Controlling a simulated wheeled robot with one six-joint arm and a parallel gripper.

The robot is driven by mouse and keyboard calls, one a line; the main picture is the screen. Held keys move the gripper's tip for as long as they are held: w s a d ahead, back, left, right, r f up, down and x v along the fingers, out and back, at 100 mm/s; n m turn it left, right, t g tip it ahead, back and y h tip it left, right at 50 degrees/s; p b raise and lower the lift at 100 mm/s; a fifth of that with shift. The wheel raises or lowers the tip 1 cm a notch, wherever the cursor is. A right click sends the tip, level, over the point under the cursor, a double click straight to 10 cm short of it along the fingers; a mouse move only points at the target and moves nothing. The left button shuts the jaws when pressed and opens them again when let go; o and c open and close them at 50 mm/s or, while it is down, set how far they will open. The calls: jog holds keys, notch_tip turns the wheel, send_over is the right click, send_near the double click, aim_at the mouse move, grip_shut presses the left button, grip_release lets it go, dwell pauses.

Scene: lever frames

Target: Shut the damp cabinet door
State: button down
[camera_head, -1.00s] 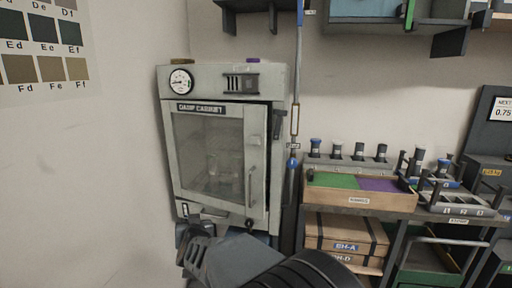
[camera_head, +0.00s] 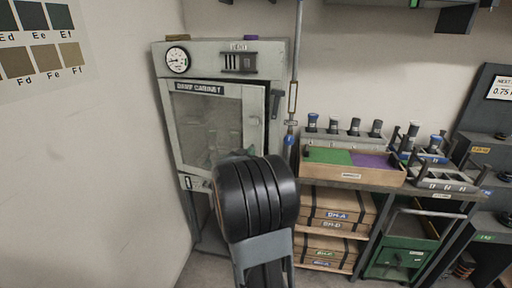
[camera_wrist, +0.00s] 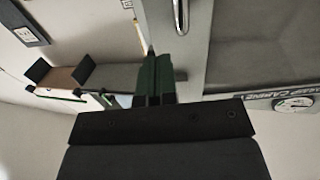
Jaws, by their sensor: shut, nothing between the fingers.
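The grey damp cabinet (camera_head: 275,60) stands against the wall, with a round gauge at its top left. Its windowed door (camera_head: 178,130) is ajar, with a dark gap along its top and right edges. The door (camera_wrist: 222,45) fills the upper right of the wrist view, with its bar handle (camera_wrist: 181,16) at the top. My gripper (camera_wrist: 152,58) is shut and empty beside the door's edge. I cannot tell whether it touches the door.
A thin vertical rod (camera_head: 293,95) stands just right of the cabinet. Further right, a bench holds a wooden tray (camera_head: 350,174) and a bottle rack (camera_head: 440,178), with boxes (camera_head: 335,212) below. The wall is close on the left.

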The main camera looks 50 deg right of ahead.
aim_at(259, 144)
jog(key=shift+x, duration=2.95)
